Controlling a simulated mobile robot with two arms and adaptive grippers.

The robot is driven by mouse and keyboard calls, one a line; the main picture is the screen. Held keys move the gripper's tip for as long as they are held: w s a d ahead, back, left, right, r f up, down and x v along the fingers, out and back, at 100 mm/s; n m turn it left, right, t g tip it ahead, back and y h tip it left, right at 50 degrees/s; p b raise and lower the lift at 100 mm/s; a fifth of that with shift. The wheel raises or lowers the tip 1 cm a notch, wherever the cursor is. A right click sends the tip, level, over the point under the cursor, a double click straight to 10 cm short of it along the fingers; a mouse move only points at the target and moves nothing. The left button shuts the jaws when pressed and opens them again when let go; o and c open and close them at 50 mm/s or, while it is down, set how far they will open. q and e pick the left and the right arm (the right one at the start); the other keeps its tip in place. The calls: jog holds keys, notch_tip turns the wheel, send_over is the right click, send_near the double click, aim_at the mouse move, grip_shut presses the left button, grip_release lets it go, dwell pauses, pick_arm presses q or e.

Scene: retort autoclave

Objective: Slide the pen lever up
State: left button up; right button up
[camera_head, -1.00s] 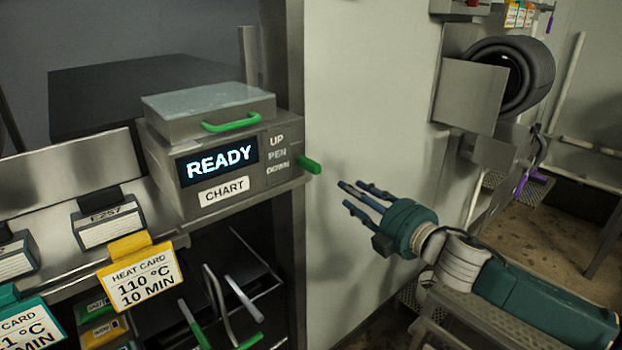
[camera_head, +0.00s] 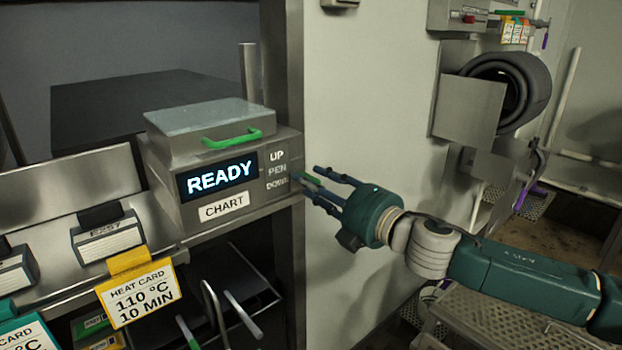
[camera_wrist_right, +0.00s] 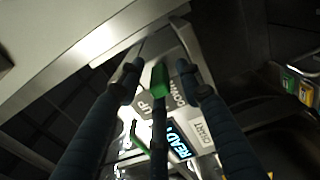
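The chart recorder (camera_head: 225,175) is a grey box with a READY display, a CHART label and UP, PEN and DOWN marked on its right side. The green pen lever (camera_head: 310,180) sticks out of that side, low, about level with DOWN, partly hidden by my fingers. My right gripper (camera_head: 313,182) is at the lever with its fingers spread. In the wrist view, the lever's green end (camera_wrist_right: 159,79) lies between the separated fingertips (camera_wrist_right: 164,82); contact cannot be told. My left gripper is not in view.
A metal post (camera_head: 281,80) stands behind the recorder, beside a pale wall (camera_head: 375,90). A yellow heat card (camera_head: 140,293) hangs below at the left. A lid with a green handle (camera_head: 232,138) tops the recorder. A perforated metal step (camera_head: 490,320) lies under my right arm.

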jog(key=shift+w+a, duration=0.35)
jog(key=shift+w, duration=0.05)
grip_shut()
notch_tip(320, 180, up, 6)
jog(key=p, duration=0.7)
jog(key=shift+r, duration=0.2)
jog(key=shift+f, duration=0.1)
